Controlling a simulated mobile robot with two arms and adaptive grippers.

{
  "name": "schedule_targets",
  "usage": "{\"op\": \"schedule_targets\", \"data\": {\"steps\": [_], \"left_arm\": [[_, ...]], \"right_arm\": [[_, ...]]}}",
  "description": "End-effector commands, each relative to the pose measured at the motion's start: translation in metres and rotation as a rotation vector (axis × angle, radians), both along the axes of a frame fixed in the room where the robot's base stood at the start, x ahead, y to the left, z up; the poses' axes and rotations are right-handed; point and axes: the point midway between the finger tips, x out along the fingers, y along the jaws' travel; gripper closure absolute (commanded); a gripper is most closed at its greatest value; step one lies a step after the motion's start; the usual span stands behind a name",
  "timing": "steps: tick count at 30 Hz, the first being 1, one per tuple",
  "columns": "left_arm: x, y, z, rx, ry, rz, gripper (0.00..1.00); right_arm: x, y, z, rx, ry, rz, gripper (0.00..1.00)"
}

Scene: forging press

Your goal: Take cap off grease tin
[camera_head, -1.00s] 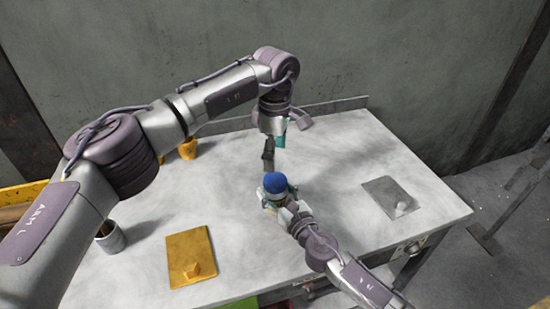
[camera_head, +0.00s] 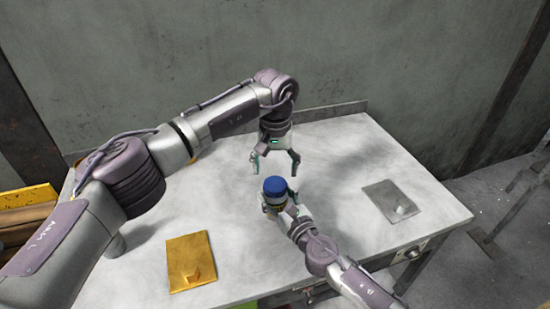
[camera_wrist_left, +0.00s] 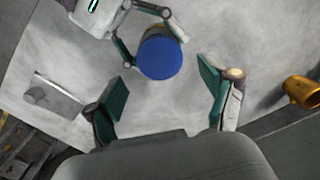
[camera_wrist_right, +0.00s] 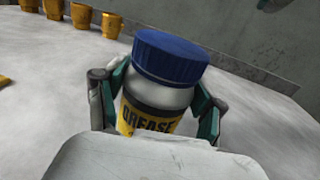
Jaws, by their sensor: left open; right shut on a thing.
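The grease tin (camera_wrist_right: 150,112) is a white jar with a black and yellow label reading GREASE. Its blue cap (camera_wrist_right: 172,57) sits on top of it. My right gripper (camera_head: 276,207) is shut around the tin's body, seen with a finger on each side in the right wrist view. My left gripper (camera_head: 275,170) is open and empty, pointing down just above the cap in the head view. In the left wrist view the cap (camera_wrist_left: 160,58) lies ahead of the spread fingers, apart from them. The tin's body is mostly hidden there under the cap.
A yellow plate with a knob (camera_head: 190,262) lies front left on the table (camera_head: 345,150), and a grey plate with a knob (camera_head: 392,200) lies on the right. Several yellow cups (camera_wrist_right: 80,14) stand in the right wrist view. A wall rises behind the table.

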Motion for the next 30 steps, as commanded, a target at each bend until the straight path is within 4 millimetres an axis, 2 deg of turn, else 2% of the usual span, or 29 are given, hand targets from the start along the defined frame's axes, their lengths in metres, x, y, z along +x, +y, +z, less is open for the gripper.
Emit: {"op": "schedule_targets", "data": {"steps": [3, 9, 20, 30], "left_arm": [[-0.001, 0.0, -0.02, 0.001, 0.003, 0.001, 0.17], [0.0, 0.0, -0.041, 0.0, 0.0, 0.002, 0.17], [0.0, 0.0, -0.047, 0.0, -0.001, 0.002, 0.17], [0.0, 0.0, -0.046, 0.0, -0.001, 0.003, 0.72]], "right_arm": [[0.0, 0.0, -0.001, 0.0, 0.002, 0.0, 1.0], [0.0, 0.0, -0.001, 0.0, 0.002, 0.0, 1.0], [0.0, 0.0, -0.001, 0.0, 0.002, -0.001, 1.0], [0.0, 0.0, -0.001, 0.0, 0.002, -0.001, 1.0]]}}
